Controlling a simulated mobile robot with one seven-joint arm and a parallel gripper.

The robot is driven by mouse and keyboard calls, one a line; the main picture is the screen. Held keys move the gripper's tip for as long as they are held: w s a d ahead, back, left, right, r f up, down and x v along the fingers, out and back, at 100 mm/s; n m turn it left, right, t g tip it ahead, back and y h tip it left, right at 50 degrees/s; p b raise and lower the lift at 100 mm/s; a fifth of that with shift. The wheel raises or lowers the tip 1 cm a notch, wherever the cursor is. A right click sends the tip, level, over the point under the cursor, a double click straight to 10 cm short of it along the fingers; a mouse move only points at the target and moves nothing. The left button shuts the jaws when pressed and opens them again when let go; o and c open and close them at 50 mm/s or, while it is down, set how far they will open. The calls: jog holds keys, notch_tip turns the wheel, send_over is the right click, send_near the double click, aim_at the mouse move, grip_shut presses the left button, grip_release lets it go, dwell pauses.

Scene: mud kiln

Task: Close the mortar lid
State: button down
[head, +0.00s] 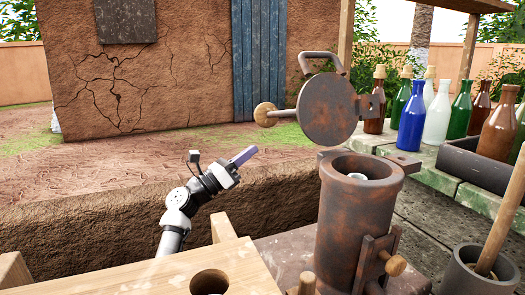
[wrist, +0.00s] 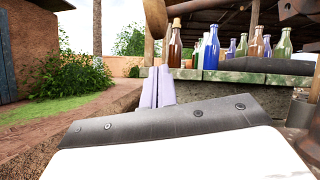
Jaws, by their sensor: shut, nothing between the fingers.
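The mortar (head: 352,225) is a rusty metal cylinder standing at the centre right of the head view, its mouth uncovered. Its round rusty lid (head: 328,110) stands raised and tilted above the mouth, with a bent metal handle (head: 321,62) on top and a wooden knob (head: 265,114) at its left. My gripper (head: 252,151) is left of the mortar, below and left of the knob, apart from both. In the wrist view its pale fingers (wrist: 158,88) are together and hold nothing. A wooden knob (wrist: 155,18) shows above the fingers there.
Several glass bottles (head: 411,120) stand on a stone ledge behind and right of the mortar. A wooden board with a hole (head: 165,272) lies in front. A bowl with a wooden stick (head: 468,272) is at lower right. The space left of the lid is open.

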jog(key=x, duration=0.7)
jog(key=shift+d+b, duration=0.15)
jog(key=shift+b, duration=0.3)
jog(key=shift+s+r, duration=0.1)
jog(key=shift+s, duration=0.05)
